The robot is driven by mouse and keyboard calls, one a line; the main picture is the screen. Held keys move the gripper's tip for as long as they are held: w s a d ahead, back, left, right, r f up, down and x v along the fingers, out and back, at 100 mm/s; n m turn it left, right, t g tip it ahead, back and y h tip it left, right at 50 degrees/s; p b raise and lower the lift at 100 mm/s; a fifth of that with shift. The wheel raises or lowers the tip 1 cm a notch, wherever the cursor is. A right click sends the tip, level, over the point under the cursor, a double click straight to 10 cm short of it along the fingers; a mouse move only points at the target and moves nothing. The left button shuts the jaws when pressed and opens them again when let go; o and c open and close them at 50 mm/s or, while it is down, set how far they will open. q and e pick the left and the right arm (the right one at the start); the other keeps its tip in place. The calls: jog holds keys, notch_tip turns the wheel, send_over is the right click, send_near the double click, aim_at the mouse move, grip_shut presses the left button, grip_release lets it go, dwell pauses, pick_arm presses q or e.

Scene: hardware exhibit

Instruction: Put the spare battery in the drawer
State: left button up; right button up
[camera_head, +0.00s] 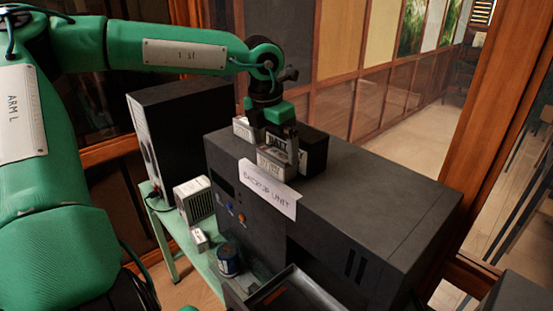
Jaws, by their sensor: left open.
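The spare battery (313,152) is a black block with a light "BATT" label, on top of the dark grey backup unit (370,190). My left gripper (275,142) comes down over the battery's left end from above and is open. Pale blocks by the jaws partly cover the battery; whether they are fingers or terminals, and whether the jaws touch it, I cannot tell. The drawer (298,293) is a dark metal tray sticking out at the unit's lower front, pulled open; its near part is cut off by the frame. My right gripper is not in view.
A paper sign (268,188) reads "BACKUP UNIT". A black cabinet (185,120) stands behind. The unit's top is clear to the right.

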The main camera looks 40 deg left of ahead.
aim_at(276, 153)
pick_arm(q)
jog(key=f, duration=0.1)
jog(key=f+p, duration=0.1)
jog(key=f, duration=0.1)
jog(key=shift+w+d+p, duration=0.1)
jog(key=shift+w+p, duration=0.2)
jog(key=shift+f, duration=0.65)
jog(key=shift+c, duration=0.2)
jog(key=shift+w+r, duration=0.1)
jog(key=c, duration=1.3)
